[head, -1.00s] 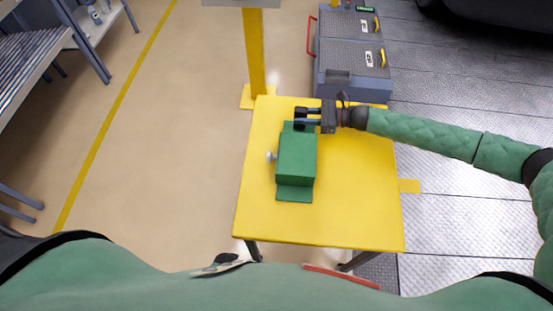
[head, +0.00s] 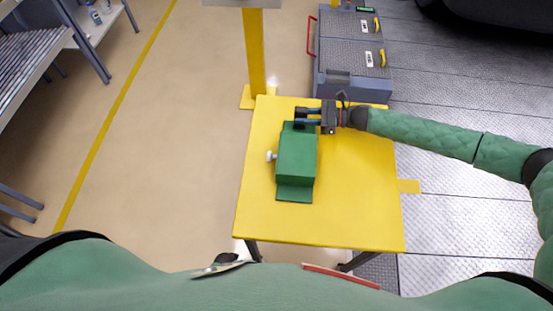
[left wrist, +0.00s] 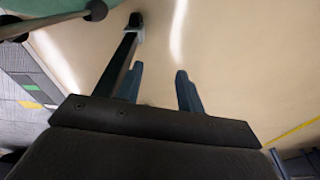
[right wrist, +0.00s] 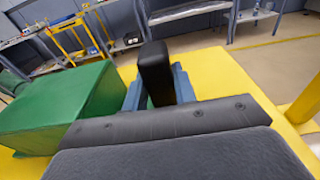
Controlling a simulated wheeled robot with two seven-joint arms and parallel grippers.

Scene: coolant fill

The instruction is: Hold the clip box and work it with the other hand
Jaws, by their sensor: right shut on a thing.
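The clip box (head: 296,157) is a green block with flat flanges at its near and far ends, lying on the yellow table (head: 350,200). A pale round knob (head: 271,156) sticks out of its left side. My right gripper (head: 302,118) reaches in from the right and is shut at the far end of the box. In the right wrist view a black upright block (right wrist: 155,72) shows between its fingers, with the green box (right wrist: 65,105) beside it. The exact grip contact is hidden. My left gripper (left wrist: 159,76) is open and empty above the floor.
A yellow post (head: 254,50) stands behind the table's far left corner. A grey cabinet (head: 350,60) with yellow handles stands behind the table. A bench (head: 30,60) is far left. The table's right and near parts are clear.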

